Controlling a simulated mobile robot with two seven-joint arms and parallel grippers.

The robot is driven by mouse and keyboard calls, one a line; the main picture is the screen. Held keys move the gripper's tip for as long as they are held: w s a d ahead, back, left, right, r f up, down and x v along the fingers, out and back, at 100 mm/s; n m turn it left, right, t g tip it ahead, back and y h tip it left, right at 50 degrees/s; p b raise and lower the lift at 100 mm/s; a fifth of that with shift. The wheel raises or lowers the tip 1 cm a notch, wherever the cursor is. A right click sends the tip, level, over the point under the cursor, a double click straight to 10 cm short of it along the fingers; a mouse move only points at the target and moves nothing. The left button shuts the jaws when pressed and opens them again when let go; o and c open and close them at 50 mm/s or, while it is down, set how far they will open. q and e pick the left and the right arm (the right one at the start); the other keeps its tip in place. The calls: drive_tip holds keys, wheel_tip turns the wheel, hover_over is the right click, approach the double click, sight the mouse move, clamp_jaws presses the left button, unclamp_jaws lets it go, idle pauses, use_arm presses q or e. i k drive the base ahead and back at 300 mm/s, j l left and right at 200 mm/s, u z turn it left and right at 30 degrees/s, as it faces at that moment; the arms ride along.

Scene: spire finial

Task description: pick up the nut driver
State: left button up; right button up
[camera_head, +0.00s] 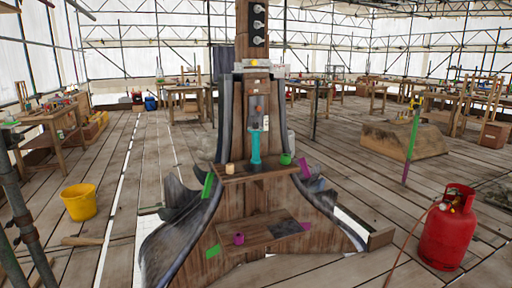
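I cannot clearly make out a nut driver; items on the spire are too small to identify surely. A wooden spire base (262,190) with grey sheathing stands in the middle. Its upper shelf (275,171) holds a teal upright piece (255,147), a tan cup-like item (230,168) and a green round item (285,159). Small orange-red marks or items (258,109) show on the panel above. A purple pot-like item (239,239) sits on the lower ledge (268,237), near a dark flat patch. Neither of my grippers is in view.
A red gas cylinder (447,228) with a hose stands at front right. A yellow bucket (79,201) stands at left. Workbenches (53,123) line the sides and back. A green-and-purple post (411,146) stands at right. Plank floor is open between, with pale gaps.

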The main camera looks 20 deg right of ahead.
sight(255, 161)
drive_tip(key=i+l, duration=0.4)
drive_tip(key=i, duration=0.15)
drive_tip(key=i+l, duration=0.35)
drive_tip(key=i, duration=0.25)
